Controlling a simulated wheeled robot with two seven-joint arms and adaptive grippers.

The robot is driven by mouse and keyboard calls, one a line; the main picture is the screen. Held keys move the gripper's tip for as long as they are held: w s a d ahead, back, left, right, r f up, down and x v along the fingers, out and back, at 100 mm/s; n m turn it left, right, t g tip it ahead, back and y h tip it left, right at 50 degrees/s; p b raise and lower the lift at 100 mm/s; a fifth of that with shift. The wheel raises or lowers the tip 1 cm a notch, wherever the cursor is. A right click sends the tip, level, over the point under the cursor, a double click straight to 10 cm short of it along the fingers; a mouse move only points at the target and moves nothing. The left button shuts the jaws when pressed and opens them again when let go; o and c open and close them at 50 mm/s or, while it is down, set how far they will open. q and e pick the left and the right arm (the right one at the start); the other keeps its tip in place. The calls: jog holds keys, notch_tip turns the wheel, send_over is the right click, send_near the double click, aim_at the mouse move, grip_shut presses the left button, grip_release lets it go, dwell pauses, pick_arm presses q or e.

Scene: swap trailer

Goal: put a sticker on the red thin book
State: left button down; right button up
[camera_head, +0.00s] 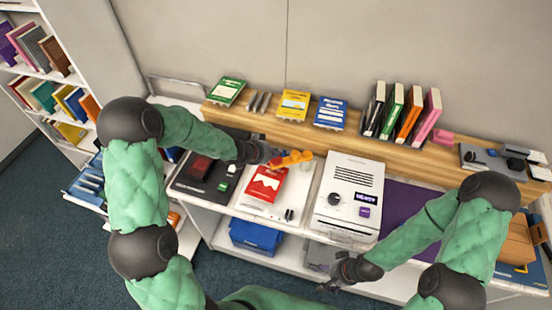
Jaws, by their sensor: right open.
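The red thin book (266,184) lies flat on a white surface on the counter, with a white mark on its cover. My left gripper (268,153) is above the counter just behind the book. It appears shut on an orange hand tool (292,158), which sticks out to the right above the book's far edge; the fingertips are too small to see well. My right gripper (342,272) is open and empty, low in front of the counter's front edge. I cannot make out a separate sticker.
A white machine (348,196) with a knob stands right of the book, and a black device (207,177) lies to its left. A wooden shelf (270,122) behind carries flat books and upright books (401,112). A purple mat (400,208) lies right of the machine.

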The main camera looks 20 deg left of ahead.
aim_at(273, 160)
pick_arm(q)
jog(key=shift+r, duration=0.1)
notch_tip(273, 160, up, 5)
jog(key=p, duration=0.5)
jog(key=shift+p, duration=0.3)
dwell(0.6)
